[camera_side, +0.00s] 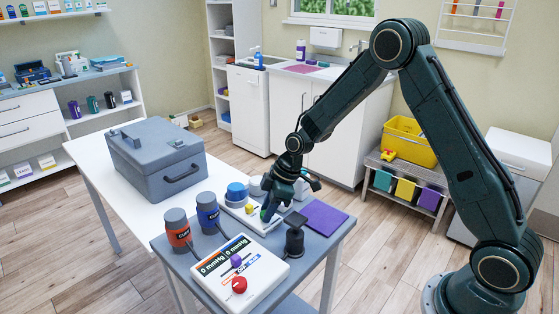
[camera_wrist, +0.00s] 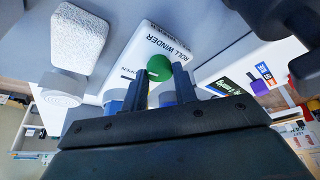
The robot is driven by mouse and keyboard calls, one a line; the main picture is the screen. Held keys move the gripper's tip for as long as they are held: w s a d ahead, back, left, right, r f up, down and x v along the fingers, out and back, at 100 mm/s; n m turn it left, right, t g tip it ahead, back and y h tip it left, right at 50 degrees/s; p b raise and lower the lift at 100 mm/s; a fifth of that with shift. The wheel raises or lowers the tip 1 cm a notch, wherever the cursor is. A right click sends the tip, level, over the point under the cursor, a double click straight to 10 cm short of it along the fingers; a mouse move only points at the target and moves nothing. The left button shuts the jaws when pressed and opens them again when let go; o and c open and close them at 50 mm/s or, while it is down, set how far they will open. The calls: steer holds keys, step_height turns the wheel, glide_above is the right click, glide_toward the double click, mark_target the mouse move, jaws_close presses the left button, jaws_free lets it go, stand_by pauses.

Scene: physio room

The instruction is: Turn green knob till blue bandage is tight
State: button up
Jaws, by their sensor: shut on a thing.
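The white roll winder (camera_side: 265,229) sits on the grey cart top, and its printed label faces up in the wrist view (camera_wrist: 172,35). The green knob (camera_wrist: 159,68) shows between my fingertips in the wrist view; only a small part of it shows in the side view (camera_side: 264,215). My gripper (camera_wrist: 161,78) is shut on the green knob, pointing down over the winder. A blue roll (camera_side: 237,190), seemingly the bandage, is at the winder's far left end in the side view. Whether its wrap is slack or tight cannot be told. My fingers hide part of the winder.
Orange (camera_side: 178,230) and blue (camera_side: 207,212) cuff-labelled cylinders stand left of the winder. A white gauge box (camera_side: 264,272) with red and purple knobs is in front. A black-topped object (camera_side: 294,238) and a purple cloth (camera_side: 324,217) lie right. A grey case (camera_side: 155,157) stands behind.

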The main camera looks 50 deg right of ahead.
steer(key=shift+m, duration=0.5)
steer(key=m, duration=0.1)
steer(key=m+t+h, duration=0.1)
steer(key=m, duration=0.1)
steer(key=m+h, duration=0.1)
steer(key=m, duration=0.1)
steer(key=shift+s+a, duration=0.15)
steer(key=shift+a, duration=0.1)
steer(key=m+h, duration=0.1)
steer(key=m, duration=0.1)
steer(key=m+h, duration=0.1)
steer(key=m, duration=0.1)
steer(key=shift+a+m+t, duration=0.15)
steer(key=shift+m+t, duration=0.15)
steer(key=shift+m, duration=0.1)
steer(key=shift+m+h, duration=0.5)
steer(key=shift+m, duration=0.9)
steer(key=o, duration=0.9)
steer(key=shift+o, duration=0.2)
steer(key=shift+r, duration=0.2)
steer(key=v, duration=1.3)
steer(key=shift+r, duration=0.25)
